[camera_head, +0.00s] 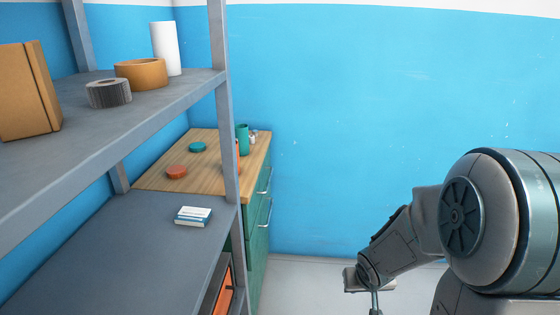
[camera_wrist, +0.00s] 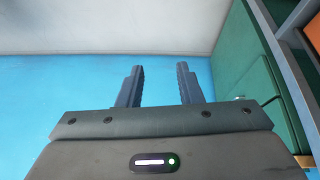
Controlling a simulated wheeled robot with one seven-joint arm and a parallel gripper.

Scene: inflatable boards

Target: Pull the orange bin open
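The orange bin (camera_head: 224,292) shows in the head view at the bottom, on a lower level of the grey shelf unit; only part of its front is visible, the rest is hidden by the shelf board and the picture edge. In the wrist view an orange patch (camera_wrist: 313,36) at the upper right edge may be the same bin. My gripper (camera_wrist: 160,85) is open and empty in the wrist view, its two dark fingers apart. It touches nothing. In the head view my arm is at the right, well apart from the bin, and the fingers are hard to make out.
The grey shelf (camera_head: 120,240) carries a small box (camera_head: 193,216); tape rolls, a carton and a white roll stand above. A shelf post (camera_head: 224,110) rises near the bin. A green cabinet (camera_head: 259,235) with handles stands behind. Floor (camera_head: 310,285) between shelf and arm is clear.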

